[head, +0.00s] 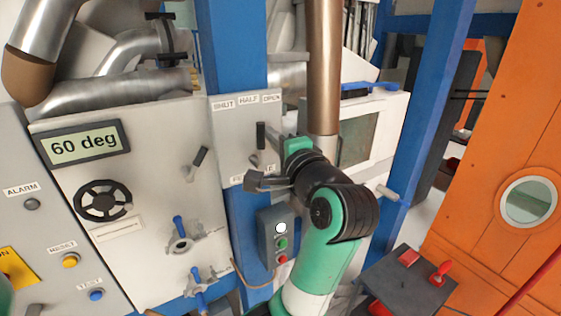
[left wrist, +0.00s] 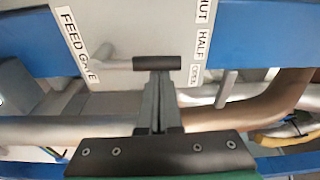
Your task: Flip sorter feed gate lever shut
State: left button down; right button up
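The feed gate lever sits on a pale panel (head: 226,133) with SHUT, HALF and OPEN labels along its top. Its black handle (head: 261,135) stands upright below the HALF and OPEN labels, and it lies crosswise in the left wrist view (left wrist: 157,63). The FEED GATE label (left wrist: 77,45) is clear there but partly covered by my arm in the head view. My left gripper (left wrist: 158,78) has its fingers together, narrower than the handle, with the tips right at its middle. I cannot tell whether they touch. My right gripper is not in view.
A button box (head: 272,240) hangs on the blue post below the panel. Another small lever (head: 200,157) and blue-handled valves (head: 180,241) are on the cabinet at left. A brown pipe (head: 324,70) runs down close behind my left wrist. A blue post (head: 408,150) stands further right.

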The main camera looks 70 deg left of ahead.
pick_arm(q)
jog(key=n+b, duration=0.1)
jog(key=s+n+b, duration=0.1)
jog(key=b, duration=0.1)
jog(key=s+n+b, duration=0.1)
jog(key=shift+s+d+f+n+y+b, duration=0.2)
jog(key=shift+f+n+y+b, duration=0.1)
jog(key=shift+n+b, duration=0.1)
jog(key=shift+s+d+r+n+b, duration=0.15)
jog(key=shift+s+n+b, duration=0.85)
jog(key=shift+n+b, duration=0.55)
